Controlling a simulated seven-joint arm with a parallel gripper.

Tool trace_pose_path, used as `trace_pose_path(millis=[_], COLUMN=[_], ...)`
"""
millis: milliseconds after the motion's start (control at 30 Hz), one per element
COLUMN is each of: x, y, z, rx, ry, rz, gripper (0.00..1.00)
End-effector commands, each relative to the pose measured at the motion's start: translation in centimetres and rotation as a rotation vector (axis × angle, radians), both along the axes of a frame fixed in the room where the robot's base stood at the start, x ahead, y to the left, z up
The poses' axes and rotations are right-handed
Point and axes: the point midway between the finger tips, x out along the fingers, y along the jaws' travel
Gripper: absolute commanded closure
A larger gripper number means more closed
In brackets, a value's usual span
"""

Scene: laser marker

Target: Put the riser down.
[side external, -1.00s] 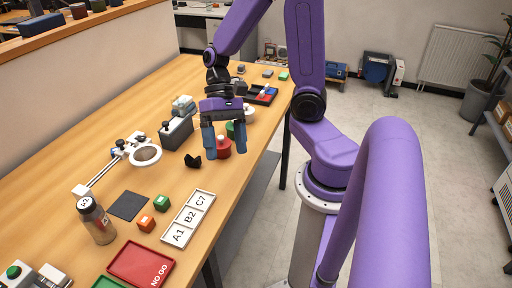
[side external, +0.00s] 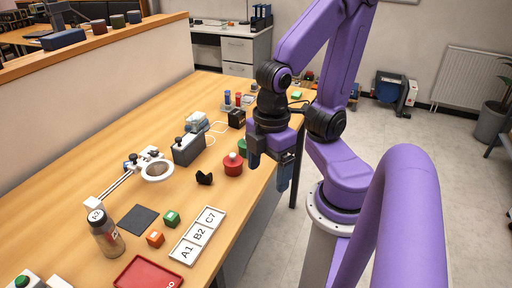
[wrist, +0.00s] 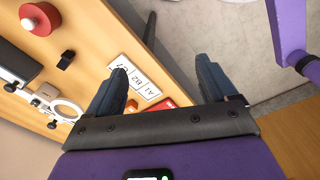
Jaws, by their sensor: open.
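I cannot tell for sure which object is the riser. A small black notched block (side external: 204,178) lies on the table in front of the red round knob (side external: 233,165); it also shows in the wrist view (wrist: 66,60). My gripper (side external: 268,170) hangs near the table's right edge, to the right of the red knob. In the wrist view my gripper (wrist: 162,70) has its two blue-grey fingers wide apart, with nothing between them. The gripper is apart from the black block.
A white strip marked A1, B2, C7 (side external: 199,237), orange (side external: 155,239) and green (side external: 172,218) cubes, a bottle (side external: 106,235), a dark pad (side external: 139,219), a red tray (side external: 148,273), a ring fixture (side external: 157,171) and a grey block (side external: 188,149) occupy the table (side external: 75,178).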

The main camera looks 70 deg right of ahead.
Motion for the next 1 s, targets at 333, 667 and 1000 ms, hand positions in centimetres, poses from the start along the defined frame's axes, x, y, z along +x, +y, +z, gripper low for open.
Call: trace_pose_path(millis=[333, 667, 1000], x=[0.1, 7.8, 19.9], y=[0.0, 0.1, -5.1], z=[0.0, 0.8, 1.3], rx=[-0.001, -0.046, -0.159], ry=[0.002, -0.051, -0.089], rz=[-0.004, 0.039, 0.125], gripper=[0.15, 0.15, 0.15])
